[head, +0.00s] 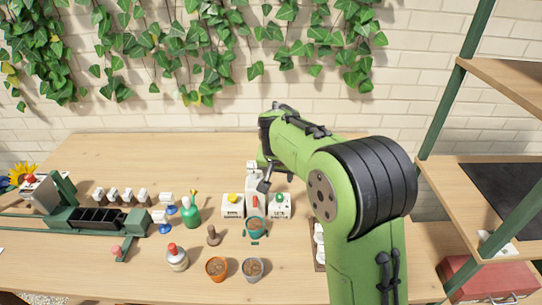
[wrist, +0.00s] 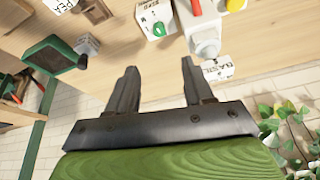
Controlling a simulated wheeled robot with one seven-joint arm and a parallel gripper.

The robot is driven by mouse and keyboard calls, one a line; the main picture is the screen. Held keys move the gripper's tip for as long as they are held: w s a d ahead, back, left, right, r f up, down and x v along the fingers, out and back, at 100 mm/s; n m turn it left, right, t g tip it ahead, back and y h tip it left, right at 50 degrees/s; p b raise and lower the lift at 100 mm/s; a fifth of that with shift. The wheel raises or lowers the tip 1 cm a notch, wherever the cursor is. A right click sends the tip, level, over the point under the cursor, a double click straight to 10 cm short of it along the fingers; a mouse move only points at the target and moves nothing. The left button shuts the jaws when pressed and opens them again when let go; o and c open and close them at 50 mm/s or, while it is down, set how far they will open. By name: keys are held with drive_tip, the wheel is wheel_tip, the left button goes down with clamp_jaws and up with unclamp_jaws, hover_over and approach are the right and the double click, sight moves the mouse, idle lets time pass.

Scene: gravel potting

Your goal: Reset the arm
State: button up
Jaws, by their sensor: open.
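My green arm reaches over the wooden table (head: 150,148) in the head view. My gripper (head: 265,184) is above the table near a row of white labelled containers. In the wrist view my gripper (wrist: 158,72) shows two dark fingers spread apart with nothing between them. I cannot tell from the head view how high the gripper is.
A green bottle (head: 190,213) and a dark green rack (head: 62,218) are left. Shelves (head: 480,190) stand right. The table's back left is clear.

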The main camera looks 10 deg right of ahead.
drive_tip(key=s+d+r+n+p, duration=0.1)
drive_tip(key=s+r, duration=0.4)
drive_tip(key=s, duration=0.3)
drive_tip(key=s+d+r+n+p, duration=0.1)
drive_tip(key=s+r, duration=0.4)
drive_tip(key=s, duration=0.3)
drive_tip(key=s+f+n+t+y, duration=0.1)
drive_tip(key=s+n, duration=0.1)
drive_tip(key=s, duration=1.3)
drive_tip(key=shift+s+f+p, duration=0.15)
drive_tip(key=shift+s+p, duration=0.2)
